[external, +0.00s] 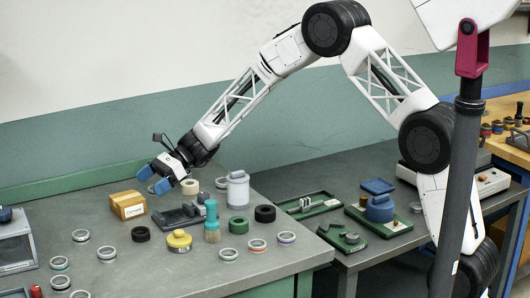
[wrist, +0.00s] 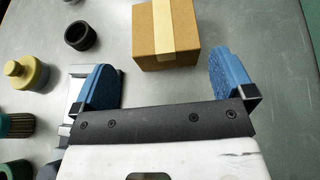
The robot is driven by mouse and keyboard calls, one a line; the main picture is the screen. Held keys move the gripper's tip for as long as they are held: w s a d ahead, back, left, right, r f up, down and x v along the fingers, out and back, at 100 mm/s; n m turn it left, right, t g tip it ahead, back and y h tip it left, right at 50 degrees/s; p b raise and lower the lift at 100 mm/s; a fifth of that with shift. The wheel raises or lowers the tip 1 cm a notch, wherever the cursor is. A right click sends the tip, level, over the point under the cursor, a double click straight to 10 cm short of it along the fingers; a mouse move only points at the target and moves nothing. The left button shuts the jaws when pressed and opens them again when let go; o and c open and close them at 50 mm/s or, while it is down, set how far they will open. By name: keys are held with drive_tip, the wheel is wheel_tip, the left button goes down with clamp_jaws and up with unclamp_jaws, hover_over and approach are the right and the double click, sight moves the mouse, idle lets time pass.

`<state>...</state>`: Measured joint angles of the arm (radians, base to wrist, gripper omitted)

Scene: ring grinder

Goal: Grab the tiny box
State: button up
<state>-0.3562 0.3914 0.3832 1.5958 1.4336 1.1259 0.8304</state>
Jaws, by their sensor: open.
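The tiny box (external: 128,205) is a small brown cardboard box with a paler tape strip, resting on the grey table towards the back left. In the wrist view the box (wrist: 148,45) lies ahead of my gripper, between the lines of the two fingers and beyond the fingertips. My gripper (external: 153,180) is open, with blue finger pads, and hangs above and to the right of the box in the external view. In the wrist view nothing is between the fingers of my gripper (wrist: 165,75).
A black ring (external: 141,234), a yellow pot (external: 179,241) and a dark grey fixture (external: 178,217) stand close to the box. Bare table lies left of the box.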

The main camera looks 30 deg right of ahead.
sight(136, 195)
drive_tip(key=shift+w+a+f, duration=0.2)
drive_tip(key=shift+a+f, duration=0.15)
drive_tip(key=shift+x, duration=1.25)
drive_tip(key=shift+a, duration=0.1)
drive_tip(key=shift+x, duration=2.5)
drive_tip(key=shift+f, duration=0.1)
drive_tip(key=c, duration=0.7)
